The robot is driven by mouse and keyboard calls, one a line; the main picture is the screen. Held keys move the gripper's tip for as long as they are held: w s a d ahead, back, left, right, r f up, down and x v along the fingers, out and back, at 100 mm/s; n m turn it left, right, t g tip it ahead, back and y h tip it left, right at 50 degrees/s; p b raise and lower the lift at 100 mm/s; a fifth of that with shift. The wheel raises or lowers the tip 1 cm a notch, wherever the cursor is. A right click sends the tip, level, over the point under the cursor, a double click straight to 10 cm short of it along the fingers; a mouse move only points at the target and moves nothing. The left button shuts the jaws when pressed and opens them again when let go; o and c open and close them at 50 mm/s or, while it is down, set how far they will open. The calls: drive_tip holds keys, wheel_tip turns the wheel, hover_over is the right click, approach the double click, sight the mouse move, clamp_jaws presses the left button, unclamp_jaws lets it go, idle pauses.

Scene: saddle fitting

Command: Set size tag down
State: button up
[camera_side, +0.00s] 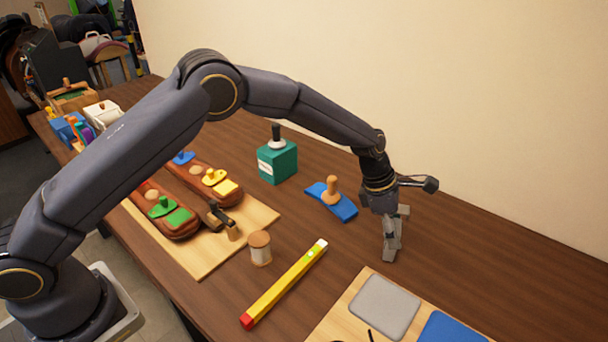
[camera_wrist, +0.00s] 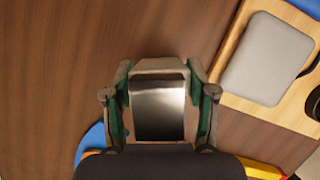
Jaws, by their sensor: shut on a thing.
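My gripper (camera_side: 390,250) points down, low over the bare table to the right of the blue piece with a wooden knob (camera_side: 331,196). In the wrist view my gripper (camera_wrist: 160,72) is shut on a shiny silver-grey plate, which looks like the size tag (camera_wrist: 158,110). The plate sits between the two fingers. In the side view the tag cannot be told apart from the grey fingers. Whether its lower edge touches the table cannot be told.
A wooden board (camera_side: 337,318) with a grey pad (camera_side: 385,307) and a blue pad (camera_side: 452,329) lies in front. A yellow level-like bar (camera_side: 285,284), a spool (camera_side: 260,248) and a teal box (camera_side: 277,162) stand left. Bare table lies right of my gripper.

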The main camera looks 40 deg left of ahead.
drive_tip(key=shift+f, duration=0.1)
drive_tip(key=o, duration=1.2)
